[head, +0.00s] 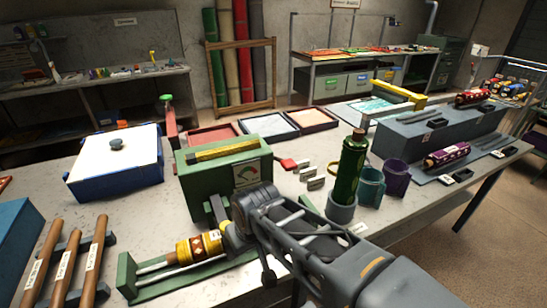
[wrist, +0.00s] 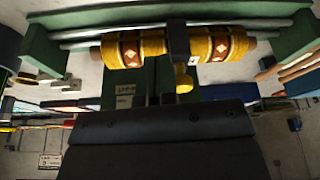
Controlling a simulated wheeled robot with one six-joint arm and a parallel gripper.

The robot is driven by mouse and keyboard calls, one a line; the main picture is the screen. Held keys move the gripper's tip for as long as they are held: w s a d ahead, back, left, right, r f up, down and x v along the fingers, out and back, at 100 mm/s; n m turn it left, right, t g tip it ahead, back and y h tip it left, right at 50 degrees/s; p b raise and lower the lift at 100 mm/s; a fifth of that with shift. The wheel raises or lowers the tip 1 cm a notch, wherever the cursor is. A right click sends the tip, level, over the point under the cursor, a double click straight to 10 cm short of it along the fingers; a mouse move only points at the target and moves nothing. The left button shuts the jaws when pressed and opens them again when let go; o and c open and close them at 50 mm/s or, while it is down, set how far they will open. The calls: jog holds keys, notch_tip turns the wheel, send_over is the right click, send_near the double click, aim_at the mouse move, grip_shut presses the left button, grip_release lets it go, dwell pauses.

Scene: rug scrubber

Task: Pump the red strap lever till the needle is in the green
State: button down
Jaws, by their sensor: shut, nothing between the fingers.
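The green machine (head: 215,190) stands mid-table with a yellow bar on top. I cannot tell which is the strap lever. My gripper (head: 228,240) is shut and empty, low in front of the machine, by a yellow patterned roll (head: 198,248). The roll spans the top of the wrist view (wrist: 140,48), a dark finger before its middle.
A green bottle (head: 351,170) stands in a grey holder right of the machine, beside teal and purple cups (head: 397,178). A blue box with a white lid (head: 117,158) is at left. Wooden rollers (head: 65,262) lie front left. Shallow trays (head: 265,125) lie behind.

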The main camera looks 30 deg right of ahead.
jog(key=shift+d, duration=0.1)
notch_tip(320, 180, up, 19)
jog(key=m+p, duration=0.2)
send_over(288, 162)
jog(key=s, duration=0.4)
jog(key=shift+w+a, duration=0.2)
jog(key=shift+a, duration=0.1)
jog(key=shift+f, duration=0.1)
jog(key=x, duration=0.8)
jog(key=s+x, duration=0.1)
jog(key=x, duration=0.3)
jog(key=shift+d+f, duration=0.2)
jog(key=shift+f, duration=0.05)
jog(key=shift+w+f, duration=0.1)
jog(key=shift+f, duration=0.65)
